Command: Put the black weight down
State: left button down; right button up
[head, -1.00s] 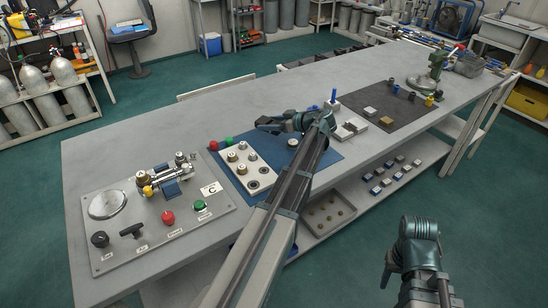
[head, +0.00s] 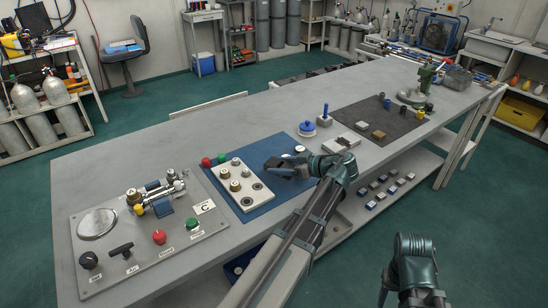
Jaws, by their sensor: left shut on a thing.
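My left gripper (head: 283,167) is over the right part of the blue mat (head: 262,208), at the right of the white plate with round fittings (head: 241,186). It is shut on a small dark thing, taken to be the black weight. The fingers are dark too, so its outline is hard to make out. I cannot tell whether it touches the mat. A pale round piece (head: 300,149) shows just behind the gripper. My right arm is at the lower right, off the table; its fingers cannot be made out.
The grey panel (head: 120,262) with gauge, valves and knobs is at the left. A blue round piece (head: 307,128) and a blue-handled piece (head: 325,115) stand behind the mat. A white tray (head: 342,143) and a dark mat (head: 402,121) with small blocks are at the right.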

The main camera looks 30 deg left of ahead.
aim_at(283, 183)
pick_arm(q)
jog(key=shift+s+d, duration=0.4)
jog(key=shift+d, duration=0.25)
notch_tip(283, 183, down, 4)
jog(key=b, duration=0.3)
jog(key=shift+r+b, duration=0.25)
jog(key=shift+b, duration=0.05)
jog(key=shift+f, duration=0.1)
grip_release()
